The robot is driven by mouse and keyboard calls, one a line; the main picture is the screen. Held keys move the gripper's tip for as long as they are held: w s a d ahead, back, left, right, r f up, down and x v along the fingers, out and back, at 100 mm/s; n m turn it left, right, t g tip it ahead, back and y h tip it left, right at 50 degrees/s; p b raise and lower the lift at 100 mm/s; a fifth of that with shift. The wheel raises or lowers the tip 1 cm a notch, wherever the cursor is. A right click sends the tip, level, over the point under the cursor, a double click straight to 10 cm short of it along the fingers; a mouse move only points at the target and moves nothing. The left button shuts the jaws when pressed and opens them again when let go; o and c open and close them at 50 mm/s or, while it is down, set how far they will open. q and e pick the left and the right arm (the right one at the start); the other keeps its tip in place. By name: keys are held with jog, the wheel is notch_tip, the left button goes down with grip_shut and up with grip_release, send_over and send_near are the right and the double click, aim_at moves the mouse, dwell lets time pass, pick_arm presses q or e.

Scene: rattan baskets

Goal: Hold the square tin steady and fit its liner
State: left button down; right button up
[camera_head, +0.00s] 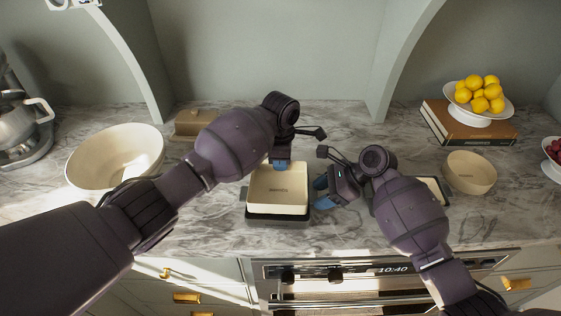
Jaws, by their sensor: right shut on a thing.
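The square tin (279,220) is dark grey and stands on the marble counter near its front edge. The cream square liner (278,190) sits over the tin's opening, with its rim above the dark walls; how deep it sits is hard to tell. My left gripper (281,166) is at the liner's far rim, its blue fingertips pointing down there; whether they grip the rim is unclear. My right gripper (322,193) is at the tin's right side, shut on the tin; the exact contact is partly hidden by the fingers.
A large cream bowl (115,158) stands at left, with a lidded tan dish (194,123) behind. At right are a small cream bowl (470,172) and a book (440,124) under a stand of lemons (480,95). The counter's front edge, above the oven, is close to the tin.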

pick_arm(q)
jog(key=shift+f, duration=1.1)
dwell(0.9)
jog(key=c, duration=1.3)
grip_release()
jog(key=shift+r, duration=4.5)
